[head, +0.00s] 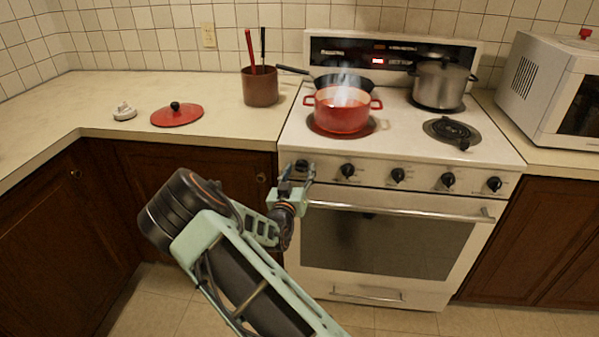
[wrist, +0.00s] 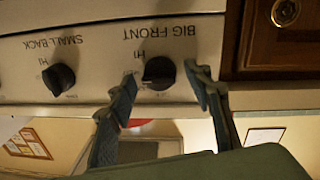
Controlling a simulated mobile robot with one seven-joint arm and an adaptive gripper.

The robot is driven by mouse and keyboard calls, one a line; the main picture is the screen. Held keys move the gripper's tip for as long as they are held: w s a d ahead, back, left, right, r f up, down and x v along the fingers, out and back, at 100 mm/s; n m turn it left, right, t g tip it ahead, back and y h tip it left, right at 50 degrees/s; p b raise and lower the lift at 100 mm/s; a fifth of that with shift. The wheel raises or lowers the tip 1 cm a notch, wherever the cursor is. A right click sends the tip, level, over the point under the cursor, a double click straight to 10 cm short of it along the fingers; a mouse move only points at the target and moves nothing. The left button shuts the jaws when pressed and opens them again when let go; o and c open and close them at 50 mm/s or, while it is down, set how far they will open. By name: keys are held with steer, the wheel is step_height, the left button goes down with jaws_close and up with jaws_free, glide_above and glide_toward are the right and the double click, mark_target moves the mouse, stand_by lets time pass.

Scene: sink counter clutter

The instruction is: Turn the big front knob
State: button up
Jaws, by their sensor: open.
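The big front knob (wrist: 158,73) is a black round knob on the white stove panel, under an upside-down "BIG FRONT" label in the wrist view. In the head view the leftmost knob (head: 302,165) shows just past my gripper (head: 300,181). My gripper also shows in the wrist view (wrist: 160,82), open, with one fingertip on each side of the knob. A small gap shows on both sides of the knob, and I see no clear contact. How deep the fingertips reach around it I cannot tell.
The "SMALL BACK" knob (wrist: 59,79) is beside it, with other knobs (head: 398,175) along the panel. The oven handle (head: 400,209) runs below.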

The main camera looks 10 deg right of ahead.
steer(key=shift+c, duration=0.2)
steer(key=c, duration=1.1)
steer(key=shift+f+b, duration=0.1)
steer(key=shift+b, duration=0.2)
steer(key=n+b, duration=0.2)
steer(key=n, duration=0.1)
steer(key=shift+a+f+n, duration=0.1)
steer(key=shift+f+n, duration=0.05)
steer(key=shift+n, duration=0.25)
steer(key=shift+n+t+b, duration=0.4)
steer(key=shift+n+b, duration=0.8)
steer(key=shift+n, duration=1.4)
steer(key=o, duration=1.1)
